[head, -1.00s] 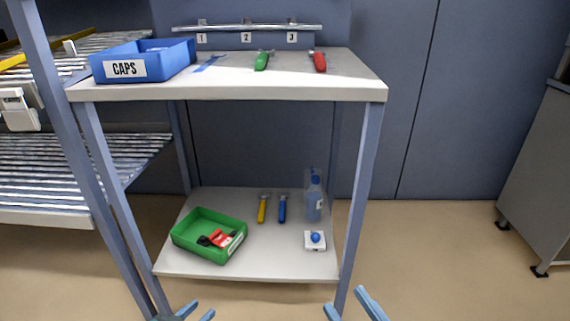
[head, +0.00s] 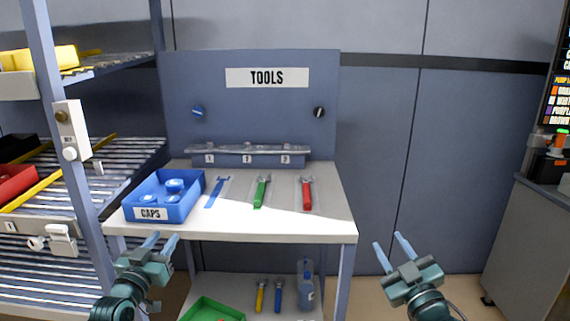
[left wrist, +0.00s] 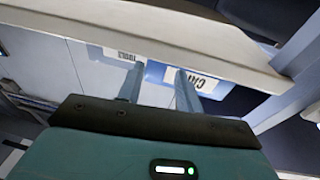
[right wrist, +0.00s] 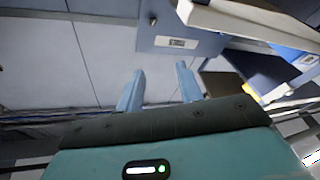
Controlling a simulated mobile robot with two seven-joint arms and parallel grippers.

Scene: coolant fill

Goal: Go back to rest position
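My left gripper (head: 156,244) is open and empty, in front of the left front edge of the workbench top (head: 270,222). Its two spread fingers also show in the left wrist view (left wrist: 160,82). My right gripper (head: 393,252) is open and empty, to the right of the workbench in front of the wall panels. Its spread fingers also show in the right wrist view (right wrist: 158,85). Neither gripper visibly holds anything.
On the bench top are a blue CAPS bin (head: 180,208) with caps, a blue tool (head: 217,191), a green wrench (head: 262,191) and a red wrench (head: 307,193). The lower shelf holds a green bin (head: 212,308), tools and a bottle (head: 305,285). A roller rack (head: 110,160) stands left, a grey cabinet (head: 520,240) right.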

